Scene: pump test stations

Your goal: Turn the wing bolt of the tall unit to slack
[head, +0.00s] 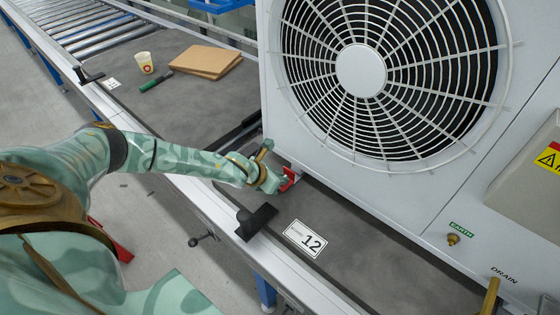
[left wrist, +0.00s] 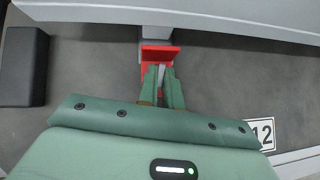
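The tall unit (head: 440,180) is a big white cabinet with a round fan grille, standing on the dark bench top. A red winged piece, which looks like the wing bolt (head: 289,178), sits low at its near left corner. It also shows in the left wrist view (left wrist: 160,51), below a grey bracket at the cabinet's edge. My left gripper (head: 274,182) reaches it from the left. In the left wrist view its green fingers (left wrist: 162,85) are close together with part of the red piece between them. The fingers hide part of the bolt. My right gripper is out of view.
A black block (head: 256,221) and a plate marked 12 (head: 305,239) lie on the bench near its front edge. A paper cup (head: 145,62), a green-handled tool (head: 156,81) and cardboard (head: 206,62) lie farther back. Brass fittings (head: 453,240) stick out of the unit's front.

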